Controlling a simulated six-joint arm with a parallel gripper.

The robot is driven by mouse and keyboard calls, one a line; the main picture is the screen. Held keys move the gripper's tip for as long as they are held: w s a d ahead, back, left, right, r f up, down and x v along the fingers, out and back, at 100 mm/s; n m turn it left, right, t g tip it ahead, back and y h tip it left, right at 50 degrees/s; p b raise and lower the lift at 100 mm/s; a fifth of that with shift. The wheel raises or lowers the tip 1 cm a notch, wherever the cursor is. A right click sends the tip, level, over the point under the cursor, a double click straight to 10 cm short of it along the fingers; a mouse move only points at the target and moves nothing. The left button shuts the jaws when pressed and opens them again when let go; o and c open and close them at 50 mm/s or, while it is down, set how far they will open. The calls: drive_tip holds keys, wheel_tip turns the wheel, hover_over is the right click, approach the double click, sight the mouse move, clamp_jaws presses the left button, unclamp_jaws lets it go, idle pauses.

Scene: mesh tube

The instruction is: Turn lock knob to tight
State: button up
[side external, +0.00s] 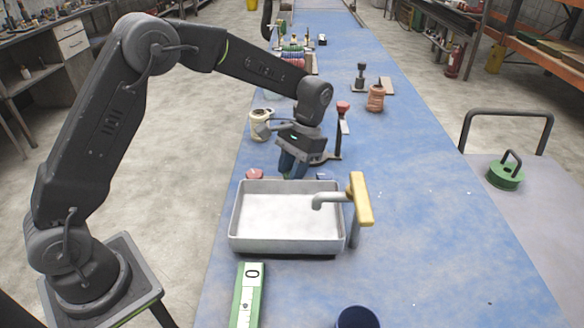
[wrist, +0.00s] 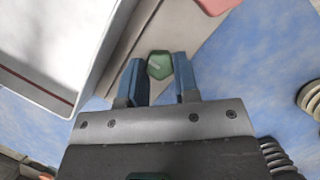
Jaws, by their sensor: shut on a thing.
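A green hexagonal knob (wrist: 159,66) with a pale line mark on its top sits between the fingertips in the wrist view. It stands over a light grey-beige plate (wrist: 165,28). My gripper (wrist: 158,70) has its two blue fingers on either side of the knob and is shut on it. In the side external view my gripper (side external: 291,168) points down just behind the white basin (side external: 288,246). The knob is hidden there behind the fingers and the basin's back rim.
A tap with a yellow handle (side external: 361,198) stands at the basin's right side. A red piece (side external: 254,174) lies behind the basin, left of my gripper. A dark stand with a red top (side external: 343,107) and a cream mug-like item (side external: 260,125) are close behind. The blue table is clear at right.

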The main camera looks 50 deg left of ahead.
drive_tip(key=shift+r, duration=0.1)
drive_tip(key=o, duration=0.9)
drive_tip(key=v, duration=1.3)
drive_tip(key=shift+w+r, duration=0.1)
drive_tip(key=shift+r, duration=0.2)
drive_tip(key=shift+r, duration=0.1)
